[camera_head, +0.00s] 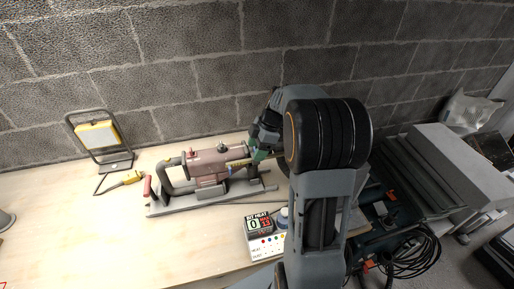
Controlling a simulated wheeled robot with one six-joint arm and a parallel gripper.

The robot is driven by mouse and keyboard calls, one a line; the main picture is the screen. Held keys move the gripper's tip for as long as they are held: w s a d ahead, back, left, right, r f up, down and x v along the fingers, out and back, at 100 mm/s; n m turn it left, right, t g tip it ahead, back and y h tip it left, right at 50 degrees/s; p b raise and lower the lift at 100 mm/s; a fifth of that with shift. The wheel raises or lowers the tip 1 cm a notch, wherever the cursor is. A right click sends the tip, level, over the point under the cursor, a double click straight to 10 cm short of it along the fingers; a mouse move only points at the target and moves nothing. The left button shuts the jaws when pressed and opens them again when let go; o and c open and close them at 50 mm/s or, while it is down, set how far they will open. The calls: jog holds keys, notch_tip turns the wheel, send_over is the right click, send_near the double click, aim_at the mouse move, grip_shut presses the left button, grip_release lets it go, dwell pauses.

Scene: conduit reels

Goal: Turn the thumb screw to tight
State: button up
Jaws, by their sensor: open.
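A machine with a pinkish cylindrical body (210,162) lies on a grey rail base (165,208) on the wooden bench. A small knob (221,148) stands on top of the body; I cannot tell whether it is the thumb screw. No other thumb screw can be made out. My gripper (256,156) is at the right end of the machine, pointing down toward it. It is open, but its fingertips are small and partly hidden, and I cannot tell whether they touch anything. My arm hides the area right of the machine.
A control box (265,240) with a lit display stands in front of the machine. A yellow work lamp (97,134) and a yellow plug (132,178) are at the left. Dark cases and coiled cables (412,250) lie at the right.

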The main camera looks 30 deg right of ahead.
jog(key=c, duration=0.9)
jog(key=shift+f, duration=0.1)
jog(key=m+t+b, duration=0.1)
jog(key=m+b, duration=0.2)
jog(key=shift+f, duration=0.15)
jog(key=shift+c, duration=0.2)
jog(key=m+t+b, duration=0.1)
jog(key=m, duration=0.1)
jog(key=m+h+b, duration=0.1)
jog(key=m+b, duration=0.1)
jog(key=m, duration=0.1)
jog(key=shift+s+a+t+h+b, duration=0.1)
jog(key=shift+s+t+h+b, duration=0.05)
jog(key=shift+t+h+b, duration=0.2)
jog(key=m, duration=0.2)
jog(key=m+h, duration=0.1)
jog(key=m, duration=0.1)
jog(key=m+t+h, duration=0.1)
jog(key=shift+a+r+m+b, duration=0.1)
jog(key=shift+r+m+b, duration=0.15)
jog(key=shift+m+b, duration=0.15)
jog(key=shift+m+h, duration=0.75)
jog(key=shift+m, duration=1.35)
